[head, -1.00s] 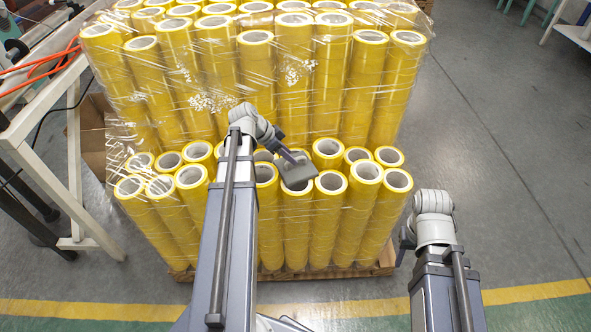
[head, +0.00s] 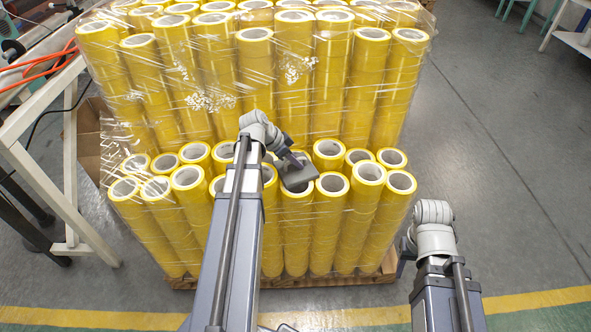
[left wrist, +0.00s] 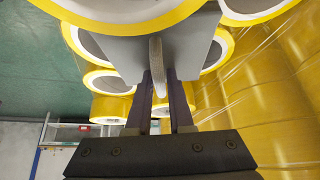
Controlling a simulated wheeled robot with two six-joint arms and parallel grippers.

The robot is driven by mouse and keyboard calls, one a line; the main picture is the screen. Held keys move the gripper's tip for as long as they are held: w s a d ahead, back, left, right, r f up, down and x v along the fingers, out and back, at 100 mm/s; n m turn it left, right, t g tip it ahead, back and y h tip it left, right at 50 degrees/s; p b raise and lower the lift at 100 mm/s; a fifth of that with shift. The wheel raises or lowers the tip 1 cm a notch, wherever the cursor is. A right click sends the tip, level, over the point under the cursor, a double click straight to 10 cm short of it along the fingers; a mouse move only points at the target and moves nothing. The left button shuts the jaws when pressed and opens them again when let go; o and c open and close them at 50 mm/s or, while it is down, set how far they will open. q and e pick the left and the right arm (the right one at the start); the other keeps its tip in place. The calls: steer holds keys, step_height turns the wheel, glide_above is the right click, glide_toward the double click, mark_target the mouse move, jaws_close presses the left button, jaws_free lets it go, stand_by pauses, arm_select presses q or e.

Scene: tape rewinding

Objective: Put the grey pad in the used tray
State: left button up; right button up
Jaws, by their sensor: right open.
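A grey pad (head: 299,179) hangs over the front row of yellow tape rolls in the head view. My left gripper (head: 293,163) is shut on it. In the left wrist view the grey pad (left wrist: 120,52) has an upright ridge between the two dark fingers of my left gripper (left wrist: 157,72). Yellow rolls show close behind the pad; whether it touches them I cannot tell. My right gripper (head: 405,247) is low at the right, open, mostly hidden by its own arm. I see no used tray in either view.
Plastic-wrapped yellow tape rolls (head: 366,95) stand in a tall back stack and a lower front stack on a wooden pallet (head: 340,280). A white-framed table (head: 35,130) with orange cables stands at the left.

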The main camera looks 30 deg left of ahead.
arm_select(q)
jaws_close()
steer(key=shift+r, duration=0.1)
stand_by(0.3)
step_height(320, 180, up, 16)
steer(key=p, duration=1.5)
steer(key=shift+f+p, duration=0.25)
steer(key=shift+p, duration=0.05)
